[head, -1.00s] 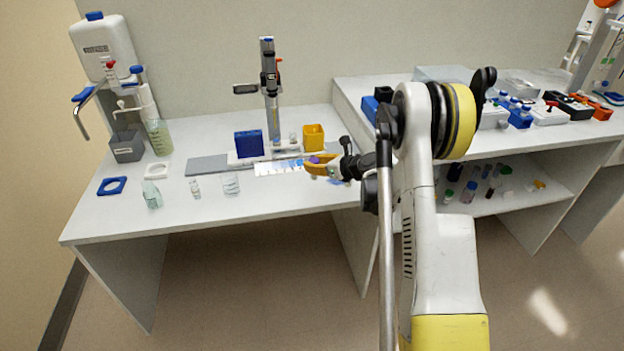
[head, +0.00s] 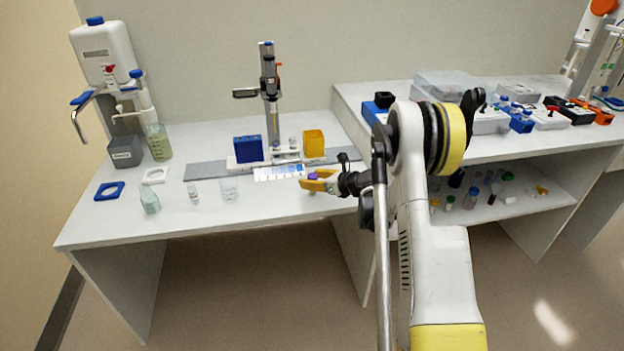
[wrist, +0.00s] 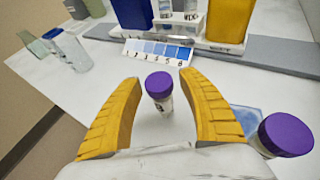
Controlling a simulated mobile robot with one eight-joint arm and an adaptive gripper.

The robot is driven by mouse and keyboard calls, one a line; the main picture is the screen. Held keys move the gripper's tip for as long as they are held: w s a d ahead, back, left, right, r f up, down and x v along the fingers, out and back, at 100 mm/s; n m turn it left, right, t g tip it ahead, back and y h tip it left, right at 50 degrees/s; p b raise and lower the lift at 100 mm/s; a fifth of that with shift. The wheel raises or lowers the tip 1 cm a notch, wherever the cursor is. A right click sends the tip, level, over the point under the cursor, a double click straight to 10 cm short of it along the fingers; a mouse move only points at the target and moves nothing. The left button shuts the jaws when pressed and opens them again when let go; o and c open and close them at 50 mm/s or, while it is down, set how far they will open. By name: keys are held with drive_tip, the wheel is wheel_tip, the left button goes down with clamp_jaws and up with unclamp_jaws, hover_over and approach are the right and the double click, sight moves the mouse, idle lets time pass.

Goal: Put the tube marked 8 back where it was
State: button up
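A small clear tube with a purple cap (wrist: 158,84) stands upright on the white bench between the yellow fingers of my gripper (wrist: 160,77) in the wrist view. Its side carries a dark mark that I cannot read. My gripper is open, with a gap on both sides of the tube. A second purple-capped tube (wrist: 286,136) stands to the right, outside the right finger, beside a blue pad (wrist: 246,118). Its mark is hidden. In the head view my gripper (head: 306,181) is low over the bench's front right part, with a purple cap (head: 313,176) showing at its fingers.
A numbered blue colour card (wrist: 157,52) lies just beyond the tube. Behind it stand a blue box (head: 249,149), a yellow box (head: 313,143) and a column stand (head: 269,95). Glass vessels (head: 229,190) are to the left. A raised bench (head: 345,105) is at the right.

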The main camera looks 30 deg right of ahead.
drive_tip(key=shift+s+r, duration=0.15)
drive_tip(key=shift+r, duration=0.15)
drive_tip(key=p+v, duration=0.4)
drive_tip(key=v, duration=0.7)
drive_tip(key=s+a+r+n+g+h, duration=0.1)
drive_tip(key=s+a+r+n+g, duration=0.1)
drive_tip(key=s+a+r+n, duration=0.45)
drive_tip(key=s+a+r+n+g, duration=0.2)
drive_tip(key=s+a+r+n, duration=0.2)
drive_tip(key=a+r+n, duration=0.55)
drive_tip(key=s+a+n+h, duration=0.1)
drive_tip(key=s+a+n, duration=0.1)
drive_tip(key=s+n, duration=0.3)
drive_tip(key=s+a+n+g+h, duration=0.1)
drive_tip(key=s+a+n, duration=0.2)
drive_tip(key=s+n, duration=0.3)
drive_tip(key=s+a+n, duration=0.3)
drive_tip(key=s+n, duration=0.2)
drive_tip(key=s, duration=0.2)
drive_tip(key=shift+s+r+n+h, duration=0.3)
drive_tip(key=shift+s+r+h, duration=0.05)
drive_tip(key=shift+h, duration=0.05)
